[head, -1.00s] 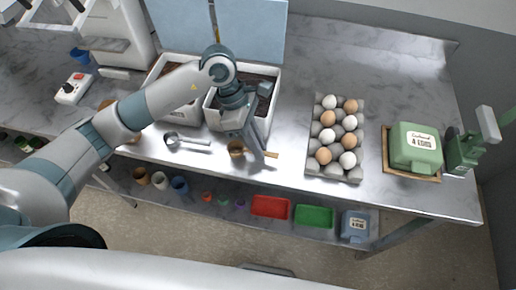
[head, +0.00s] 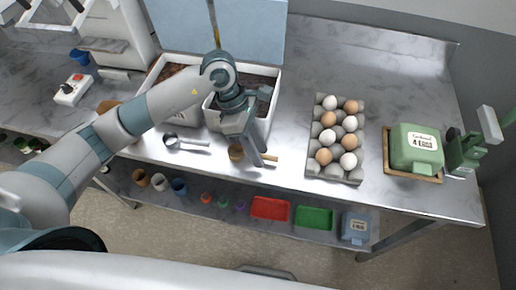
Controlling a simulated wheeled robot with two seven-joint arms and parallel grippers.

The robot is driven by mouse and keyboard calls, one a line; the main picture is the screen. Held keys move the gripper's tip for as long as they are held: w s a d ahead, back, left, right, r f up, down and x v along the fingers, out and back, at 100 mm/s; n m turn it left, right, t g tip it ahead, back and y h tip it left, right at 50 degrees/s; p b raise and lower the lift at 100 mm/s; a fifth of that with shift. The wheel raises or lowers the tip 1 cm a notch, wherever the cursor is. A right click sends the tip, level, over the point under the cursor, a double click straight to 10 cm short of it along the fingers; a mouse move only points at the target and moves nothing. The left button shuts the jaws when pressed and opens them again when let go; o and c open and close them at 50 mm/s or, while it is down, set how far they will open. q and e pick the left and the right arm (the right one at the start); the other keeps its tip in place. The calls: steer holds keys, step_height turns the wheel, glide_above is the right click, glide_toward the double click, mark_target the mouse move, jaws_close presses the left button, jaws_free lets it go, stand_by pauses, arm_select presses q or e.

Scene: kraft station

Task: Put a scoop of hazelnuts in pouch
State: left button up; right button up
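A wooden scoop with a round bowl (head: 236,153) and a straight handle (head: 271,158) is at the front edge of the steel table. My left gripper (head: 252,160) points down at this scoop, with its fingers at the handle just right of the bowl. I cannot tell whether they are closed on it. Two white bins with brown contents stand behind; the right bin (head: 271,99) is partly hidden by my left arm. I cannot tell which contents are hazelnuts. I cannot make out a pouch. My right gripper is not in view.
A metal scoop (head: 172,140) lies left of the gripper. An egg carton (head: 313,168) and a green box on a wooden tray (head: 413,176) stand to the right. A shelf below holds cups, a red tray (head: 270,208) and a green tray (head: 314,217). The back right tabletop is clear.

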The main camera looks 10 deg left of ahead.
arm_select(q)
steer(key=shift+r, duration=0.1)
steer(key=b+v, duration=0.3)
steer(key=v, duration=0.9)
stand_by(0.6)
